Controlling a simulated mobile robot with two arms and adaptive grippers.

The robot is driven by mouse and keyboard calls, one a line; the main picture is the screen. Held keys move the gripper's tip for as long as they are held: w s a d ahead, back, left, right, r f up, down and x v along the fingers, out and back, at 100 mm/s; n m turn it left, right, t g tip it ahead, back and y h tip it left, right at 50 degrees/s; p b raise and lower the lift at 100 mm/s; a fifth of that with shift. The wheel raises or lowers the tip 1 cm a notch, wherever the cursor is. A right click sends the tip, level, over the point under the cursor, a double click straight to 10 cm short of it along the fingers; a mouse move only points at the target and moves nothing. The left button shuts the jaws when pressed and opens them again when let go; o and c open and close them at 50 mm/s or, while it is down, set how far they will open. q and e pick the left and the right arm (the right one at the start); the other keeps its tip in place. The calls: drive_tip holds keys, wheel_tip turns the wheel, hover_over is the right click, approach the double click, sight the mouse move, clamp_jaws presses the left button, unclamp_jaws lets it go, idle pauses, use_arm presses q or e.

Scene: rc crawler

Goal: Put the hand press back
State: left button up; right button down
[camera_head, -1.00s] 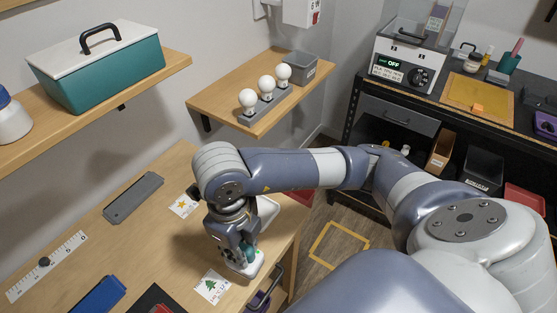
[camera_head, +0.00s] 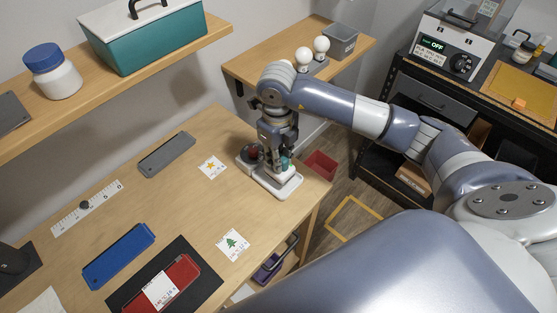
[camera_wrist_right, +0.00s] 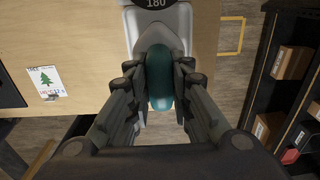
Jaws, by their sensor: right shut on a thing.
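My right gripper (camera_wrist_right: 160,88) is shut around that handle. In the head view my right gripper (camera_head: 283,160) points down, with a bit of teal between its fingers, over a white tray-like stand (camera_head: 292,184) at the table's right back edge. The press is mostly hidden by the gripper there. I cannot tell whether it rests on the stand or hangs just above it. My left gripper is not in view.
On the wooden table (camera_head: 190,215) lie a star card (camera_head: 211,167), a tree card (camera_head: 232,243), a grey bar (camera_head: 167,154), a blue bar (camera_head: 118,255), a ruler (camera_head: 90,207) and a red item (camera_head: 172,283) on a black mat.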

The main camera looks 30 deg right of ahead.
wheel_tip(320, 180, down, 3)
drive_tip(key=shift+r+p, duration=0.2)
drive_tip(key=shift+p, duration=0.65)
drive_tip(key=shift+w+f, duration=0.1)
drive_tip(key=shift+f, duration=0.5)
drive_tip(key=c, duration=1.4)
unclamp_jaws()
drive_tip(key=shift+c, duration=0.2)
drive_tip(key=shift+r, duration=0.3)
wheel_tip(320, 180, up, 11)
drive_tip(key=b, duration=0.3)
drive_tip(key=shift+f+b, duration=0.2)
drive_tip(key=shift+b, duration=0.2)
drive_tip(key=shift+r, duration=0.55)
